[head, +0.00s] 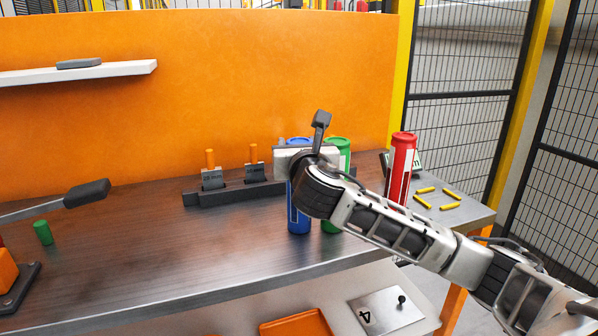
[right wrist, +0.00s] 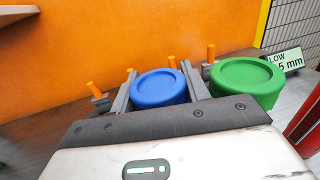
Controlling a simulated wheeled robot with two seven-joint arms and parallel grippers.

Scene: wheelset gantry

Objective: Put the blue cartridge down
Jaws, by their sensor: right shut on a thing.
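The blue cartridge (head: 298,218) is upright over the front part of the dark workbench. My right gripper (head: 298,165) is shut on it near its top; the wrist hides much of the hold in the head view. In the right wrist view, the blue round top (right wrist: 159,87) sits between the two fingers of the gripper (right wrist: 158,75). The cartridge's base is at or very near the bench surface; I cannot tell if it touches.
A green cartridge (head: 343,148) stands close on the right of the blue one. A red cartridge (head: 403,160) stands further right, near yellow corner marks (head: 424,190). A dark rack (head: 233,194) with orange-topped pieces lies behind left.

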